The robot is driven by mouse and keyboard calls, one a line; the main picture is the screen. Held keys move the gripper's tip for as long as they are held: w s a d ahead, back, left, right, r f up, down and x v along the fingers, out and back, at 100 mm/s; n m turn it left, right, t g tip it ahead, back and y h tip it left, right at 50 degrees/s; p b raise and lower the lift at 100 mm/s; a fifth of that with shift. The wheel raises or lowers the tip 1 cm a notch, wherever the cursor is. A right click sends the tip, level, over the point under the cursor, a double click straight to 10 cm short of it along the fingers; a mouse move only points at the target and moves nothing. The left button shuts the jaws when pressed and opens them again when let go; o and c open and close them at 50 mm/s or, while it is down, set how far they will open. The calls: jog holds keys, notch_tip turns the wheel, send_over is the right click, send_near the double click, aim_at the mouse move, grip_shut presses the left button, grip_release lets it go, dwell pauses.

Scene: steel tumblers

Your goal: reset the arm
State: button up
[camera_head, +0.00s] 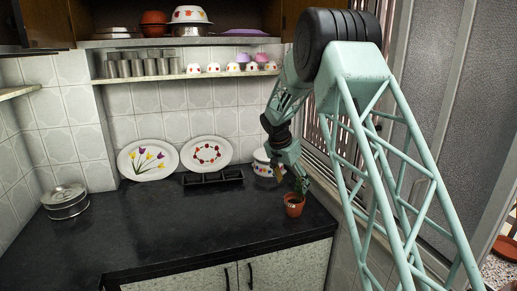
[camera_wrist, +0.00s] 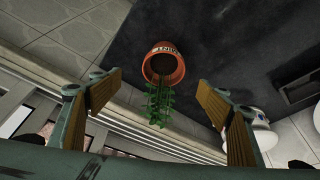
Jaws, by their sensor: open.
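My gripper (camera_wrist: 160,112) is open in the wrist view, with one finger at the left and one at the right. No object shows between its pads at close range. A potted plant (camera_wrist: 165,67) in a terracotta pot shows between and beyond the fingers. In the head view my gripper (camera_head: 279,172) hangs from the bent arm above the right part of the counter, its fingertips small and hard to make out. The potted plant (camera_head: 294,204) stands upright on the counter just below and to the right of it. Several steel tumblers (camera_head: 137,67) stand in rows on the wall shelf.
The dark counter (camera_head: 180,225) is clear in its middle and front. Two decorated plates (camera_head: 148,160) lean on the tiled wall. A black tray (camera_head: 213,178), a white pot (camera_head: 262,163) and a round steel container (camera_head: 65,201) sit on the counter. Several cups (camera_head: 233,67) share the shelf.

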jog(key=s+d+r+n+y, duration=0.1)
jog(key=s+d+r+n, duration=0.1)
jog(key=s+r, duration=1.25)
jog(key=s+d+r+n, duration=0.2)
jog(key=s+r, duration=0.9)
jog(key=s, duration=0.7)
jog(key=s+a+n+y, duration=0.1)
jog(key=s+n, duration=0.3)
jog(key=s, duration=3.6)
jog(key=shift+f+n+t+y, duration=0.2)
jog(key=shift+n+t+y, duration=0.2)
jog(key=shift+y, duration=0.1)
jog(key=shift+w, duration=0.1)
